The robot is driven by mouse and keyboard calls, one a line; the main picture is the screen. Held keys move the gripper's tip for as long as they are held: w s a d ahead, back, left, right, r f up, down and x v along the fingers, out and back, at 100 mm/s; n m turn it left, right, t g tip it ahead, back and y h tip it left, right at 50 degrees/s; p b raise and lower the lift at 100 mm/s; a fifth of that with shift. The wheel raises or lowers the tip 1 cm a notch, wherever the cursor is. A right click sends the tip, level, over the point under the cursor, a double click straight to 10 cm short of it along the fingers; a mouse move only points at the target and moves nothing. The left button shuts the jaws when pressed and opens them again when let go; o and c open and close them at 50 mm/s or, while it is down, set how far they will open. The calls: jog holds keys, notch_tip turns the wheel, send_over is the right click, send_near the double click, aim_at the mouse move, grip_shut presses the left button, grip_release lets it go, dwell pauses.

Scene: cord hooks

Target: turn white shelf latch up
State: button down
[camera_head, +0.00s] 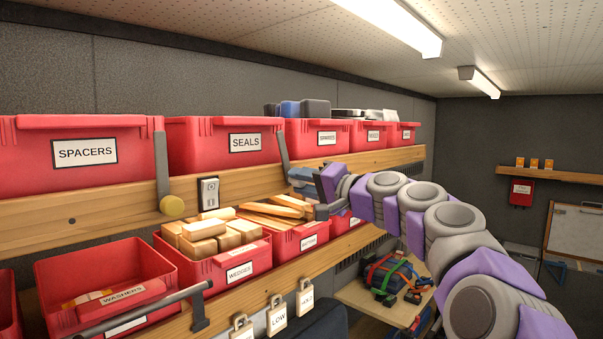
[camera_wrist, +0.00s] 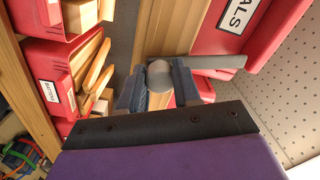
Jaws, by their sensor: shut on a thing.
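The white latch's grey bar (camera_head: 283,153) rises beside the red SEALS bin (camera_head: 222,143) in the head view, leaning slightly. In the wrist view its bar (camera_wrist: 218,62) runs right, past the SEALS bin, from a round pale knob (camera_wrist: 159,74). My gripper (camera_head: 306,191) is at the shelf edge below the bar and hides the knob in the head view. In the wrist view my gripper (camera_wrist: 158,88) has its two blue-grey fingers on either side of the knob, shut on it.
Another upright grey latch with a yellow knob (camera_head: 172,206) stands left, before the SPACERS bin (camera_head: 80,155). A switch plate (camera_head: 208,193) is on the wooden shelf edge (camera_head: 110,207). Below are open red bins of wood pieces (camera_head: 205,228) and hanging padlocks (camera_head: 278,318).

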jog(key=shift+f+m+p, duration=0.1)
jog(key=shift+m+p, duration=1.1)
jog(key=shift+m, duration=0.4)
jog(key=shift+f, duration=0.1)
jog(key=c, duration=1.1)
grip_release()
jog(key=shift+w, duration=0.1)
jog(key=o, duration=0.3)
jog(key=shift+w+d, duration=0.1)
jog(key=shift+d, duration=0.1)
jog(key=shift+s+d, duration=0.1)
jog(key=shift+s, duration=0.15)
jog(key=b+v, duration=0.2)
jog(key=v, duration=1.5)
jog(key=shift+f+b, duration=0.1)
jog(key=shift+b, duration=0.2)
